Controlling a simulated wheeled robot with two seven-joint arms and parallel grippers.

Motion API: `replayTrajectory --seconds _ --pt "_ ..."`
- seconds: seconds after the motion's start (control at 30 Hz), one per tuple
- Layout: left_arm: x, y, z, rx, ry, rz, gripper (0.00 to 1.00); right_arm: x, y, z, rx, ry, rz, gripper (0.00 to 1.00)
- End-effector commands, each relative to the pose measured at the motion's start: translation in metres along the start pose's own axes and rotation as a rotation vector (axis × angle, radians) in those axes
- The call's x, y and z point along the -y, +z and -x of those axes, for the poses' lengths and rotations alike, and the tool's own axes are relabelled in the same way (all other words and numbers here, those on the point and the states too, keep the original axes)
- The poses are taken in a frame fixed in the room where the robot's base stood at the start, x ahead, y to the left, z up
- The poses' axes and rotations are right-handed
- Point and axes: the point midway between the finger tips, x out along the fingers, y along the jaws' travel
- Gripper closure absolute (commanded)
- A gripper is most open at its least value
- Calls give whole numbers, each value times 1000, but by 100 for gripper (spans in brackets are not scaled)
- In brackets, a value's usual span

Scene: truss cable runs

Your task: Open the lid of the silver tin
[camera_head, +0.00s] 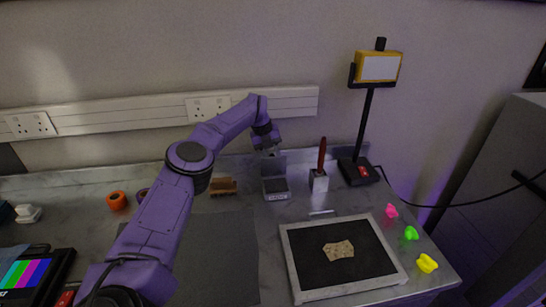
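The silver tin (276,195) is a small grey box standing on the marble-look bench near the back, right of my arm. Its lid (273,167) appears raised, standing roughly upright at the back of the box. My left gripper (268,152) is at the lid's top edge, pointing down. It covers part of that edge, and I cannot tell whether it touches the lid. The fingers are too small and dark to tell open from shut. My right gripper is not in view.
A red-handled brush in a block (319,181) stands just right of the tin; a brown wooden piece (223,187) lies left. A framed black panel (341,255) lies in front. A lamp (378,68) stands at back right. The dark mat (225,262) has clear room.

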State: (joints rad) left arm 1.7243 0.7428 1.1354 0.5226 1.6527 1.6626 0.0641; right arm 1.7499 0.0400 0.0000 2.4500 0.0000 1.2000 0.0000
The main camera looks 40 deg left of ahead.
Motion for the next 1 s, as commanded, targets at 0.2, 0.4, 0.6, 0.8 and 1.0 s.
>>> replayTrajectory --seconds 0.2,0.4,0.6,0.8,1.0 --pt "0 -1 -1 -3 1 1 56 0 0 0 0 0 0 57" --pt "0 0 10 -1 0 0 56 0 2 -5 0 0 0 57" --pt "1 0 58 1 -2 1 56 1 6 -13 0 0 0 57" --pt "1 0 97 -2 1 1 56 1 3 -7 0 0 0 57" --pt "0 0 105 -3 2 1 56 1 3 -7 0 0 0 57"
